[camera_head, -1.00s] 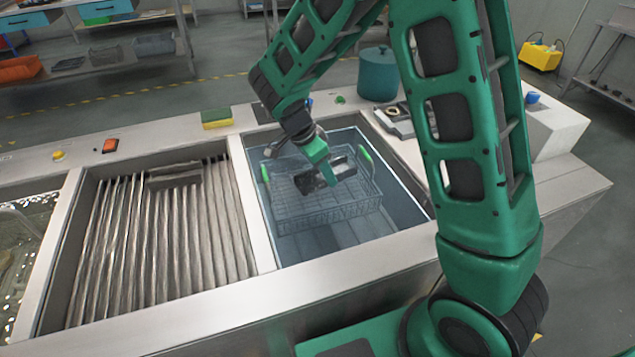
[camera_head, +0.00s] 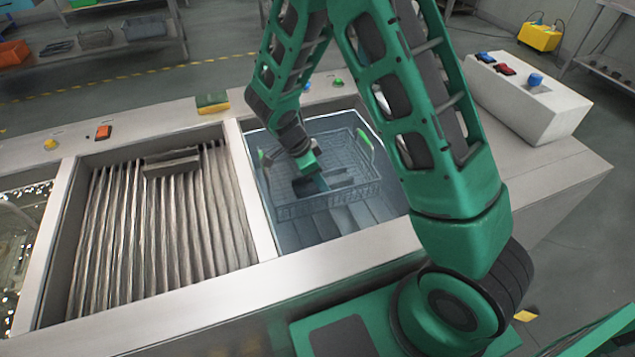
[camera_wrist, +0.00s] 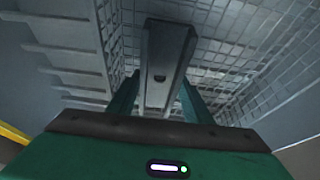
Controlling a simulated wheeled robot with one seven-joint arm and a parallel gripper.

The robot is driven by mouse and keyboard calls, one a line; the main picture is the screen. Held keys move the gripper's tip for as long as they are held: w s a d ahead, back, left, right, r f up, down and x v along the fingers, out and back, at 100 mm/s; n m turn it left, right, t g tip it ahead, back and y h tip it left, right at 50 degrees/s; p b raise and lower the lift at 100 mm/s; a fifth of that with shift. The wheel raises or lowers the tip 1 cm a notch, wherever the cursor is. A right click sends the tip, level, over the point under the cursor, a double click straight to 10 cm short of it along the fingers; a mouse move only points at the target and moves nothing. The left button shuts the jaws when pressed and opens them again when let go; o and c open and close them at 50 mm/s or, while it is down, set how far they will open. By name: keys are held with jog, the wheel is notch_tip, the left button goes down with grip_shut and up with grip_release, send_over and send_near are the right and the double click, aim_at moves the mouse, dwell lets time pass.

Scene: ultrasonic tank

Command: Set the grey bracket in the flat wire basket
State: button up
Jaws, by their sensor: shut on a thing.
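The grey bracket (camera_wrist: 163,85) is a channel-shaped bar with a hole in it, seen between my fingers in the wrist view. My gripper (camera_wrist: 160,100) is shut on it. In the head view my gripper (camera_head: 318,180) reaches down inside the wire basket (camera_head: 350,194), which has green handles and sits in the right-hand tank. Basket mesh (camera_wrist: 235,65) surrounds the bracket in the wrist view. My gripper hides part of the bracket in the head view, and I cannot tell whether it touches the basket floor.
A ribbed compartment (camera_head: 150,235) with a grey block (camera_head: 172,162) at its back lies left of the tank. A metal rim (camera_head: 262,200) divides them. A yellow-green sponge (camera_head: 212,103) lies on the back ledge. A white control box (camera_head: 530,105) stands at the right.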

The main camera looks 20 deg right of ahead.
jog(key=shift+f, duration=0.7)
jog(key=o, duration=1.6)
jog(key=shift+f, duration=0.1)
